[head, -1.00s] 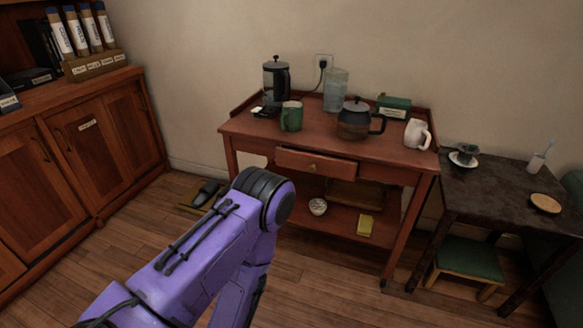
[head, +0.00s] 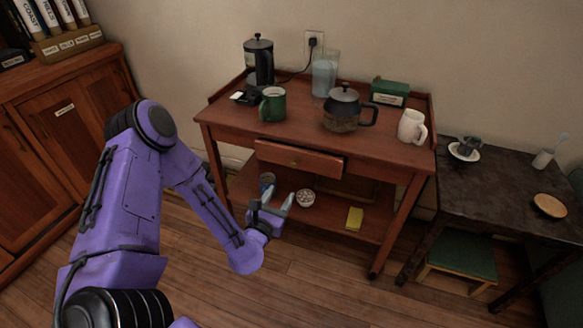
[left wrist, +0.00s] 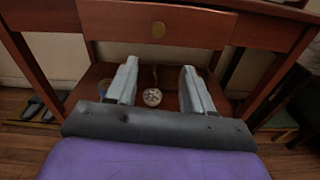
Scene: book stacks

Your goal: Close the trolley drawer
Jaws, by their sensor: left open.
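The wooden trolley (head: 225,118) stands against the wall. My right gripper is not in view.
On the trolley top stand a French press (head: 259,62), green mug (head: 272,104), glass pot (head: 344,110), white jug (head: 411,127) and green box (head: 389,93). The lower shelf holds a small bowl (head: 305,198) and yellow item (head: 354,218). A dark table (head: 490,185) and green stool (head: 458,255) stand right.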

